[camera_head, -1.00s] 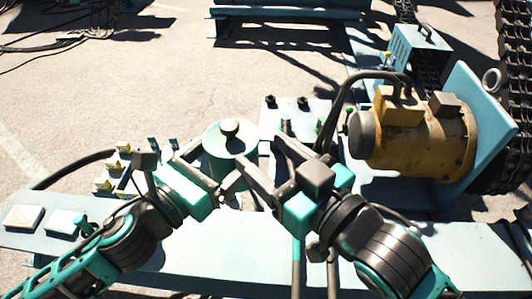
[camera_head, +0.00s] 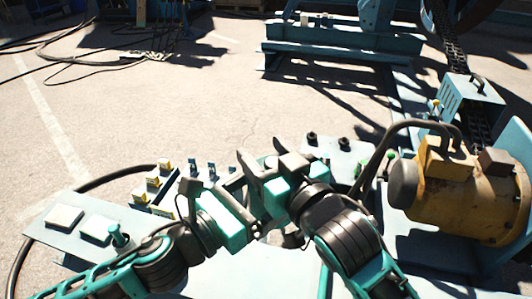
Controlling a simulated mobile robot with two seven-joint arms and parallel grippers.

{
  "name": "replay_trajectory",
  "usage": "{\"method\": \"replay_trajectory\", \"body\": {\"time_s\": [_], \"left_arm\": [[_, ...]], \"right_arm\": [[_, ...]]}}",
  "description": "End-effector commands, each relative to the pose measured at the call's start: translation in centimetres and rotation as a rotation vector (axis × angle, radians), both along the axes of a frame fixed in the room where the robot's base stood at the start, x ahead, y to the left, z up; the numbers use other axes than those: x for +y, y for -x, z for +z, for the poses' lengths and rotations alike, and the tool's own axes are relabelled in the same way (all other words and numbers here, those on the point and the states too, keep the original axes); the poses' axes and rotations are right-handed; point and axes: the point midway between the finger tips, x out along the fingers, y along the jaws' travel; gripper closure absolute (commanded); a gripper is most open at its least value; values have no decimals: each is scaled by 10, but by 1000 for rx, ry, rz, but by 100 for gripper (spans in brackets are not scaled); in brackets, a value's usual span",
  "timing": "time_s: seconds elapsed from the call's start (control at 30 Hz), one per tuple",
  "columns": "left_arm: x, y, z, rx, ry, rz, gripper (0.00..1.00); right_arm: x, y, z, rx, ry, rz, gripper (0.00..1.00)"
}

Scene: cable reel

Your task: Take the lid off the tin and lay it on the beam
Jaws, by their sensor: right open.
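My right gripper (camera_head: 263,158) is open, its fingers pointing up and left over the middle of the machine. My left gripper (camera_head: 247,203) is low and just left of it, and its fingertips are partly covered by the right gripper. I cannot tell how far apart its fingers are. The tin and its knobbed lid are hidden behind the two grippers. A small teal patch shows by the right fingers, but I cannot tell whether it is the lid. The pale teal beam (camera_head: 240,278) runs along the bottom, with a bare stretch in front of the grippers.
A yellow motor (camera_head: 462,195) stands at the right, with a thick hose looping from it. Light plates (camera_head: 65,216) and small yellow-white blocks (camera_head: 152,184) sit at the left. A panel with dark knobs (camera_head: 312,138) is behind the grippers. Open paving lies beyond.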

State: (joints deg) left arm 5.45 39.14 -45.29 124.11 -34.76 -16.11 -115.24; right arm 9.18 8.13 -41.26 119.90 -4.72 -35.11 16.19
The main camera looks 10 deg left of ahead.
Motion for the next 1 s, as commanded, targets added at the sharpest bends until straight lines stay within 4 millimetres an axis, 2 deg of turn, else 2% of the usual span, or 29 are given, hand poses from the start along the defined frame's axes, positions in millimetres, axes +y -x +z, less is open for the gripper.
{"method": "replay_trajectory", "body": {"time_s": [0.23, 0.87, 1.0], "left_arm": [[0, 0, 2, -4, 2, -1, 72], [0, 0, 2, -4, 2, -1, 72], [0, 0, 2, -4, 2, -1, 72]], "right_arm": [[0, 0, 0, 0, 0, 0, 38], [0, 0, 0, 1, 1, 0, 98], [0, 0, 0, 0, 0, 0, 100]]}}
